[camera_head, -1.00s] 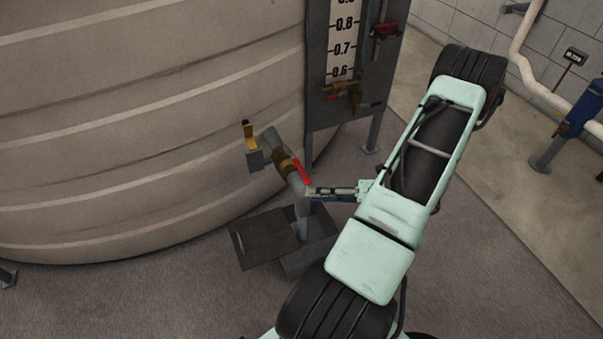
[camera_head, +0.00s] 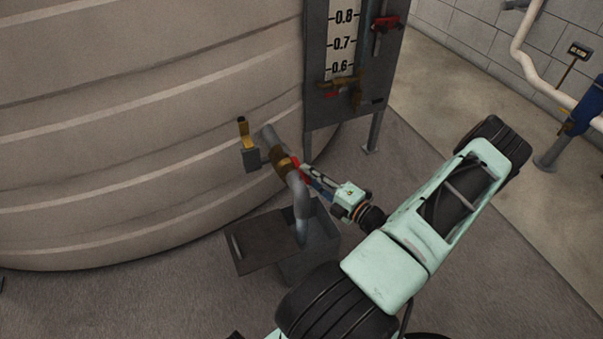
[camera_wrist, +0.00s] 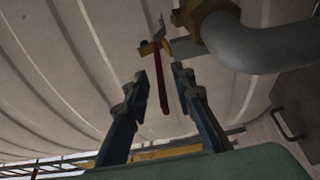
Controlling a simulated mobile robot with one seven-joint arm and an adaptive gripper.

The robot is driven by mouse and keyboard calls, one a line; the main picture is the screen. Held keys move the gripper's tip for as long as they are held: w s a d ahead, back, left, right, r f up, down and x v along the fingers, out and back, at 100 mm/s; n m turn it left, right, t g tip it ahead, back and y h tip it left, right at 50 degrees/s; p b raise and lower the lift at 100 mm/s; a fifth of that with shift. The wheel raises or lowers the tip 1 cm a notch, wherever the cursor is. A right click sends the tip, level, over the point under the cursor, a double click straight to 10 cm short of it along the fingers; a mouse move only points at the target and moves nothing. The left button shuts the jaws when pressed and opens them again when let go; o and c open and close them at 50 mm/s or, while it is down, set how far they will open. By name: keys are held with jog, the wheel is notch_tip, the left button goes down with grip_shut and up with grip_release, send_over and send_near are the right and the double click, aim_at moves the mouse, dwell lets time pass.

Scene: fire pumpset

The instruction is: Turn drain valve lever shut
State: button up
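The drain valve is a brass body (camera_head: 284,162) on a grey pipe (camera_head: 301,198) low on the tank's side. Its red lever (camera_head: 296,163) is mostly hidden by my gripper in the head view. My gripper (camera_wrist: 160,73) is open, with one fingertip on each side of the lever and visible gaps. Contact cannot be seen. In the head view my gripper (camera_head: 306,172) points up-left at the valve.
A large beige tank (camera_head: 130,130) fills the left. A grey box (camera_head: 318,245) with an open lid (camera_head: 262,243) stands under the pipe's end. A level gauge panel (camera_head: 340,110) stands behind the valve. A brass-and-grey fitting (camera_head: 249,158) juts out left of it.

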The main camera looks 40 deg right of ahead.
aim_at(295, 163)
jog(key=shift+w+a, duration=0.15)
jog(key=shift+w, duration=0.6)
jog(key=shift+w+a, duration=0.1)
jog(key=shift+w, duration=0.6)
jog(key=shift+c, duration=0.4)
grip_shut()
